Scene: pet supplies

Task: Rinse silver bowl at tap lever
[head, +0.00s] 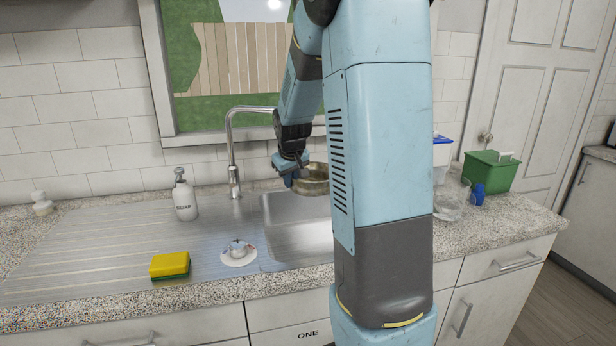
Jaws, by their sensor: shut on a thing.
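The silver bowl (316,180) is above the sink basin (292,238), with its right part hidden behind my arm. My gripper (291,180) is shut on the bowl at its left side; the fingertips are small and partly hidden in the head view. The bowl looks roughly upright. The silver tap (232,150) stands behind the basin, and its curved spout reaches right toward my gripper. The spout's end is hidden behind my arm. I cannot make out the tap lever clearly, nor whether water is running.
A soap bottle (184,196), a yellow and green sponge (170,265) and a small white dish with a knob (238,253) stand on the drainer left of the basin. Right of my arm are a clear glass container (450,203), a blue item (478,194) and a green box (490,172).

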